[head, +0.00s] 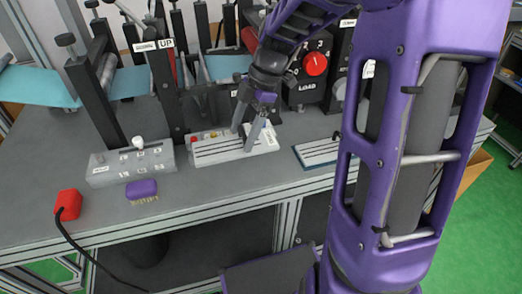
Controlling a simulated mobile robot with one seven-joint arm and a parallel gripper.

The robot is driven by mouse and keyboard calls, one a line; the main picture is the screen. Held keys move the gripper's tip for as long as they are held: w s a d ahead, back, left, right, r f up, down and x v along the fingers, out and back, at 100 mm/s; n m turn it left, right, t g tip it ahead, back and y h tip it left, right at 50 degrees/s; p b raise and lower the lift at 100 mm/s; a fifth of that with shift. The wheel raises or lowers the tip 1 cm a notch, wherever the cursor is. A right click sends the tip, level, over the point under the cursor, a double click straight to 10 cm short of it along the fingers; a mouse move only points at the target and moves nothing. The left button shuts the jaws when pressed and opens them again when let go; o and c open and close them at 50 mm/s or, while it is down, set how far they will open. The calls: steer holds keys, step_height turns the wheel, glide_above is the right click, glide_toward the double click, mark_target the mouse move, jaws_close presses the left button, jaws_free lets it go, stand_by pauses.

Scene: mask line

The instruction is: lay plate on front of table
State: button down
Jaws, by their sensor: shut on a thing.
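A pale plate with long dark stripes (214,151) shows at the middle of the grey table, at the light box with small red and yellow buttons. Where the plate ends and the box begins is hard to tell. My gripper (243,142) reaches down from above at the right part of this plate. Its fingers are a little apart and closed on the plate; the exact contact is small and partly hidden. The front of the table (200,190) shows as a bare grey strip below.
A blue-and-white striped plate (318,153) lies right of my gripper, partly behind my arm. A grey button box (130,166), a purple brush (142,190) and a red corded block (69,204) stand at the left.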

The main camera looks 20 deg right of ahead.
step_height(320, 180, down, 8)
steer(key=shift+f+b, duration=0.2)
steer(key=shift+b, duration=0.3)
jaws_free()
steer(key=shift+f, duration=0.15)
steer(key=p+v, duration=0.1)
steer(key=v, duration=1.1)
steer(key=shift+s+p, duration=0.1)
steer(key=shift+p, duration=0.25)
